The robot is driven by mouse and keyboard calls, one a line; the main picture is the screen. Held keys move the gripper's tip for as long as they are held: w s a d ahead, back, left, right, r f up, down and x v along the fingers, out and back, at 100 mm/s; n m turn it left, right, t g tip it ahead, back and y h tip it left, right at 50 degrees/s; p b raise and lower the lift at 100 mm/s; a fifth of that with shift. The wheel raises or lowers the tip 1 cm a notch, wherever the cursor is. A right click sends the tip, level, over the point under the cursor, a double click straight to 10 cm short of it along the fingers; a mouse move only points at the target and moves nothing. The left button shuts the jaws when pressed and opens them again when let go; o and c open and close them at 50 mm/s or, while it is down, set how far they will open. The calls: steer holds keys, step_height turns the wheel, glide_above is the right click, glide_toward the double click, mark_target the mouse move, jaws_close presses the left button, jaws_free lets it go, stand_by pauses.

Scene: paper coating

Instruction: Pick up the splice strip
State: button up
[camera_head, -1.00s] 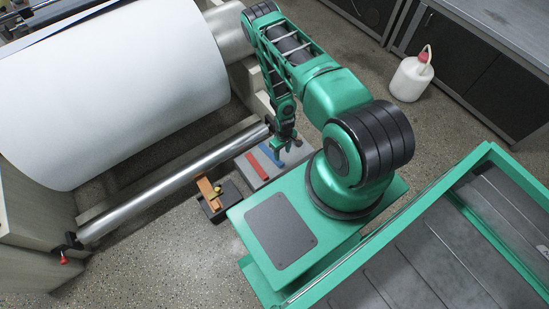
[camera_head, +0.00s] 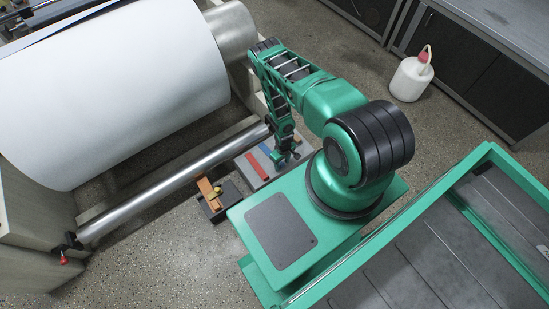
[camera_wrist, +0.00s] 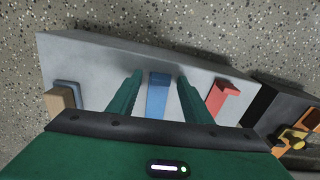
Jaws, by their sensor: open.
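A blue strip (camera_wrist: 158,97) lies flat on a grey block (camera_wrist: 95,62); I take it for the splice strip, though no label shows. In the wrist view my gripper (camera_wrist: 160,76) is open, with one finger on each side of the blue strip and a gap at both sides. The strip's near end is hidden by my gripper body. In the head view my gripper (camera_head: 284,160) is low over the grey block, and the blue strip (camera_head: 266,151) shows to its left.
A red piece (camera_wrist: 220,98) lies right of the blue strip, and a tan piece (camera_wrist: 60,101) lies left. A dark holder (camera_head: 214,213) with an orange tool stands beside the block. A metal roller (camera_head: 175,183) runs close by. A white bottle (camera_head: 410,79) stands on the floor.

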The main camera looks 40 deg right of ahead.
steer(key=shift+f, duration=0.15)
steer(key=c, duration=1)
